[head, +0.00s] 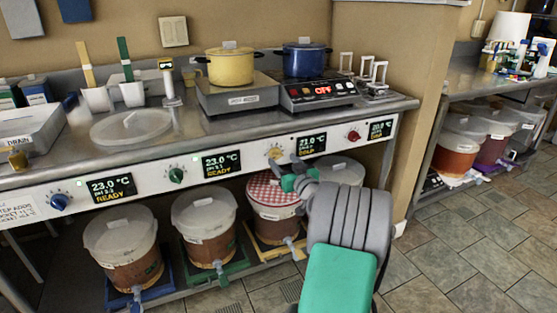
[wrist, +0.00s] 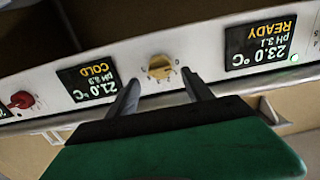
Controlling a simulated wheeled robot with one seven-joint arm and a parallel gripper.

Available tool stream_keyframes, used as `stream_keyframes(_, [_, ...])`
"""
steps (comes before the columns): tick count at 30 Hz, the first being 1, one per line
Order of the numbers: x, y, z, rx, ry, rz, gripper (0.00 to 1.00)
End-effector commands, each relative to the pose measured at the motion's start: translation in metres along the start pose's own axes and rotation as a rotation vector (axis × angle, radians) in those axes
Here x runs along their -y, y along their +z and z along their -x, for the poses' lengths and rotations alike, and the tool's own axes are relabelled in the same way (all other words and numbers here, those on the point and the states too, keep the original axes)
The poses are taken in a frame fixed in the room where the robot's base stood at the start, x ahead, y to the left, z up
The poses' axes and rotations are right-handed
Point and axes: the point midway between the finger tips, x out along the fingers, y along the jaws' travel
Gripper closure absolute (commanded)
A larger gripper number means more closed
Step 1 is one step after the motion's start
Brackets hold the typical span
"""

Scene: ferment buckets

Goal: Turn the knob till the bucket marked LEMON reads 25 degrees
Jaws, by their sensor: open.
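A yellow knob (head: 275,153) is on the white front panel, beside a display (head: 311,144) reading 21.0 °C. In the wrist view, which is upside down, the yellow knob (wrist: 160,67) lies between and beyond the fingertips of my open gripper (wrist: 160,78). No contact shows. The 21.0 °C display (wrist: 88,83) there says COLD in yellow. In the head view my gripper (head: 287,166) is in front of the panel at this knob. Below it stands a bucket with a red checked cloth cover (head: 268,190), partly hidden by my arm. Bucket labels are too small to read, so I cannot tell which is LEMON.
Other knobs are blue (head: 58,202), green (head: 176,175) and red (head: 354,136). Displays beside blue (head: 111,188) and green (head: 221,164) read 23.0 °C, READY; red's (head: 379,129) reads about 20 °C. Pots and a hot plate stand on the counter (head: 150,140). Tiled floor is free at right.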

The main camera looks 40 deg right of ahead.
Motion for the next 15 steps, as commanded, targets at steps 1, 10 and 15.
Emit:
stream_keyframes(1, [0.002,0.002,-0.011,0.000,-0.003,0.001,0.41])
stream_keyframes(10, [0.001,0.000,-0.042,0.001,0.000,0.000,0.41])
stream_keyframes(15, [0.001,0.000,-0.042,0.002,0.000,0.000,0.41])
